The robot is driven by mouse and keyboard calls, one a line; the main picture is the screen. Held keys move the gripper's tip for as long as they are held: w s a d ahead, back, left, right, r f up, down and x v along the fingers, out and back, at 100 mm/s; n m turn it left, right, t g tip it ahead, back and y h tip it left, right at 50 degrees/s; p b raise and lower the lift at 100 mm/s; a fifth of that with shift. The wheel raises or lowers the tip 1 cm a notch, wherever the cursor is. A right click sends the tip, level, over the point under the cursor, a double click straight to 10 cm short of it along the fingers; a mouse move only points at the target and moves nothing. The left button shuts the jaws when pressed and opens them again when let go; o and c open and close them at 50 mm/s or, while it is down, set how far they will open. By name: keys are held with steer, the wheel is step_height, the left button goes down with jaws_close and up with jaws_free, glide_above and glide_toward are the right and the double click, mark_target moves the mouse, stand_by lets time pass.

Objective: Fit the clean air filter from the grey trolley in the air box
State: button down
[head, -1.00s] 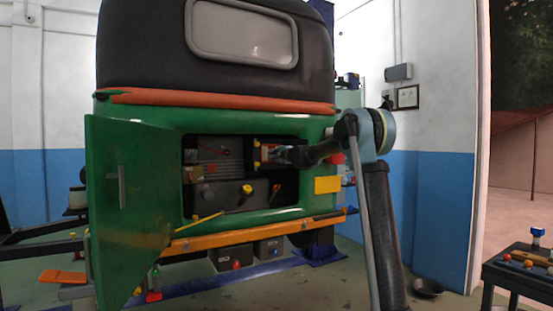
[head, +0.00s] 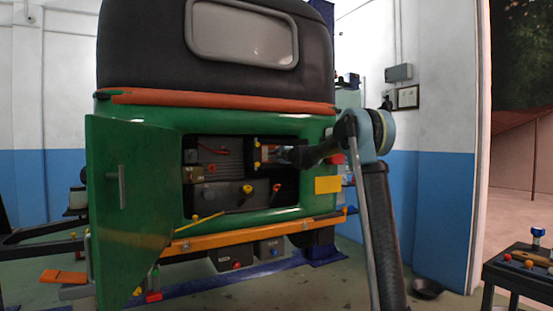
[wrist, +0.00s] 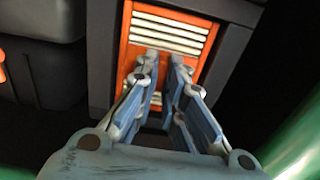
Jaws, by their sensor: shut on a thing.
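The clean air filter (wrist: 172,30) has an orange frame and cream pleats in the wrist view. It sits within the dark grey walls of the air box (wrist: 102,62); I cannot tell whether it is fully seated. My gripper (wrist: 165,61) is shut on the filter, its blue-grey fingers over the middle of the orange frame. In the head view my gripper (head: 285,156) reaches into the right side of the open engine bay, at the air box (head: 253,160). The filter is mostly hidden there by shadow and my arm.
The green engine door (head: 130,220) hangs open at the left. The bay's green body edge and the orange bumper (head: 240,236) lie close to my arm. A trolley (head: 520,274) with knobs and tools stands at the far right.

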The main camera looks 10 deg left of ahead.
steer(key=shift+w+a, duration=0.2)
steer(key=shift+w, duration=0.15)
stand_by(1.1)
steer(key=c, duration=1.6)
jaws_free()
steer(key=shift+c, duration=0.8)
steer(key=v, duration=0.8)
steer(key=shift+s, duration=0.1)
steer(key=v, duration=1.1)
